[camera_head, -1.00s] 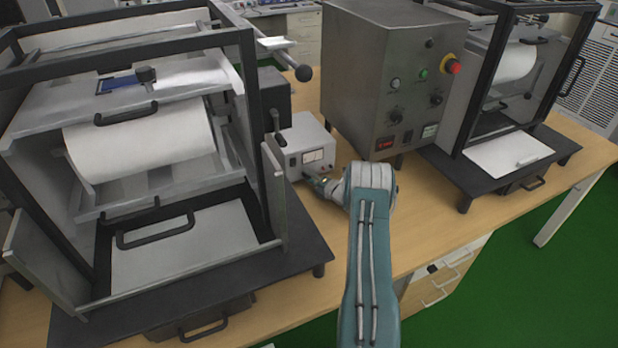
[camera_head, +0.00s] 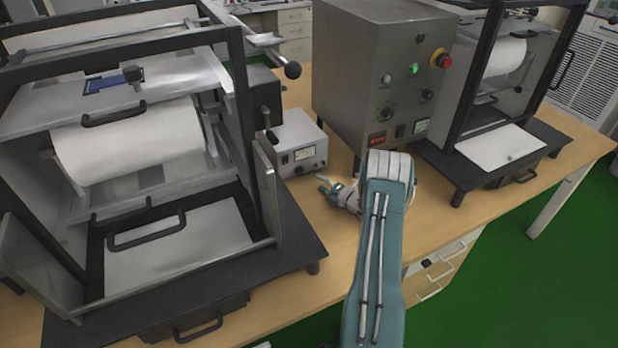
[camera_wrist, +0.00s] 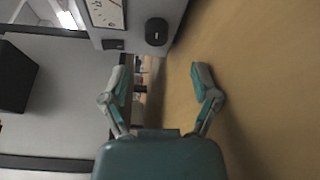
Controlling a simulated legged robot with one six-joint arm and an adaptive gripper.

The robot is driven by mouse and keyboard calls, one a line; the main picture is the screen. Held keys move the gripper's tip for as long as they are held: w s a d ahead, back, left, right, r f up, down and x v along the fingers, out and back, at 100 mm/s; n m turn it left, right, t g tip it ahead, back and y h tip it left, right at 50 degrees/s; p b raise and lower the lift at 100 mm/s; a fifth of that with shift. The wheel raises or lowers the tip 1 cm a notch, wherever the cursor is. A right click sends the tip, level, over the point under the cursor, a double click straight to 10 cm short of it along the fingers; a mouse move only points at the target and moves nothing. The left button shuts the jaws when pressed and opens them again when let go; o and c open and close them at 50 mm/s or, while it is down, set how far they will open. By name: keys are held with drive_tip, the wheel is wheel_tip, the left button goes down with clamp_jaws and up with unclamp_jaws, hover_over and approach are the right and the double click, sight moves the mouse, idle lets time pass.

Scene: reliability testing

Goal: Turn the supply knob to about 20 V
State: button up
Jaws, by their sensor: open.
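The supply is a small grey box (camera_head: 292,133) on the bench between the left machine and the tall control cabinet. A white meter shows on its front (camera_head: 305,154); its reading is too small to tell. In the wrist view, the meter (camera_wrist: 105,12) is at the top, partly cut off, with a dark round knob (camera_wrist: 156,31) near it. My gripper (camera_wrist: 160,76) is open and empty, its fingertips apart from the knob, which lies beyond them. In the head view my gripper (camera_head: 325,184) is low in front of the supply, partly hidden by my wrist.
A framed roller machine (camera_head: 130,140) fills the left, its base close to the supply. The tall metal cabinet (camera_head: 350,80) stands right of the supply, with a red button and lit green lamp. Bare wooden bench (camera_head: 335,225) lies in front.

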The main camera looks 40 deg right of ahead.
drive_tip(key=s, duration=0.2)
drive_tip(key=s+d, duration=0.1)
drive_tip(key=s, duration=0.1)
drive_tip(key=shift+r, duration=0.1)
drive_tip(key=shift+s+a, duration=0.1)
drive_tip(key=shift+s, duration=0.1)
idle(0.3)
